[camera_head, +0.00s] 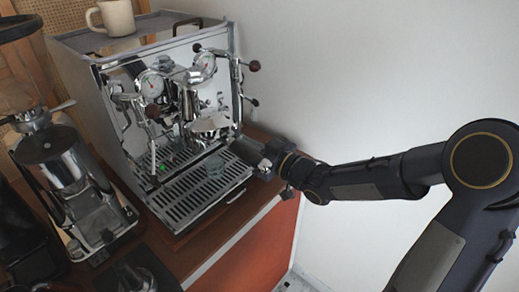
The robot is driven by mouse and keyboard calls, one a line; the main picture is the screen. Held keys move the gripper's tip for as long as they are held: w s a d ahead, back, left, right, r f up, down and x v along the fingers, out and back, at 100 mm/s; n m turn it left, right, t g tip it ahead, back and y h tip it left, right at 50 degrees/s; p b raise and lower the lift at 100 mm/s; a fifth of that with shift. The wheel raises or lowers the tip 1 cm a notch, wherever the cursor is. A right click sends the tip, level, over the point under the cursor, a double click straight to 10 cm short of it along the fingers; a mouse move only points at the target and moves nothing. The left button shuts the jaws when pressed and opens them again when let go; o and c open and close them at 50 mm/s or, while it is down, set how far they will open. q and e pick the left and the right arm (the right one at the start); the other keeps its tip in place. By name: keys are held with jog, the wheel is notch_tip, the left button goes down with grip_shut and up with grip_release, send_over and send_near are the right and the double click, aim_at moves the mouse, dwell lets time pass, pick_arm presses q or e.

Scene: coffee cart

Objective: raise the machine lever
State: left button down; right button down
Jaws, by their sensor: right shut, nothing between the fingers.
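The espresso machine (85,90) is a silver box with two round gauges, standing on the wooden counter. Small dark-knobbed controls stick out at its right front: an upper knob (254,66) and a lower lever knob (253,102). I cannot tell for sure which is the task's lever. My right gripper (240,148) comes in from the right and is shut and empty. In the picture it lies below the lower knob, in front of the machine's right side and above the drip tray (205,195). Its fingertips are small and hard to make out. My left gripper is not in view.
A cream mug (117,17) stands on top of the machine. A coffee grinder (72,178) stands to its left. A dark metallic item (135,278) lies at the bottom edge. The white wall (340,80) stands close behind my right arm.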

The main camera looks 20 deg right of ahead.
jog(key=x, duration=0.3)
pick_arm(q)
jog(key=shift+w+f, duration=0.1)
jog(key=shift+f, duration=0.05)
pick_arm(e)
jog(key=shift+f, duration=0.1)
jog(key=shift+w, duration=0.1)
